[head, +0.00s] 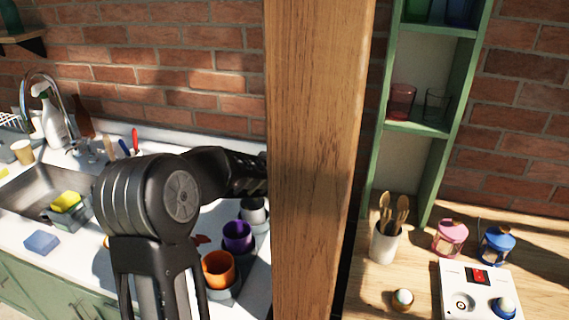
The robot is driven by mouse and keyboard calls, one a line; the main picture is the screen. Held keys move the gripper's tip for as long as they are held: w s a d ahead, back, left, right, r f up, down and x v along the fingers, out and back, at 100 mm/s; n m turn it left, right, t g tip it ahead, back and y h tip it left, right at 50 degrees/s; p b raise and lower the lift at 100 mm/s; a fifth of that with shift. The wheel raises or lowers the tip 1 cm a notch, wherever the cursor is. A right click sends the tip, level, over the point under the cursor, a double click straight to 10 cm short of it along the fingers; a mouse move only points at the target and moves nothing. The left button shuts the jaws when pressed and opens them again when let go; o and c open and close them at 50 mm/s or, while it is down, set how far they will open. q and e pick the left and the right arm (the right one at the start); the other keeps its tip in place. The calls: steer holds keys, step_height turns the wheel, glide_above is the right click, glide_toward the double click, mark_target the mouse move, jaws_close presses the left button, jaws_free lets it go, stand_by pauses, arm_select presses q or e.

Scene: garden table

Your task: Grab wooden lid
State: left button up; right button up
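I cannot make out a wooden lid for certain. A small round object with a wood-coloured edge (402,299) sits on the wooden counter at the lower right. A pink jar (450,238) and a blue jar (496,244) with rounded tops stand behind it. A black arm of mine rises from the lower left and bends right to the edge of a wooden post. The post hides whatever is beyond, and no gripper fingertips show. I see no second arm.
The thick wooden post (318,160) splits the view from top to bottom. Right of it are a green shelf (445,128), a utensil cup (384,244) and a white device (478,280). Left are a sink (35,190), a blue sponge (41,243), an orange cup (218,268) and a purple cup (237,236).

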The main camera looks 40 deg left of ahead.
arm_select(q)
jaws_close()
stand_by(0.4)
step_height(320, 180, up, 10)
steer(key=p, duration=0.5)
stand_by(0.4)
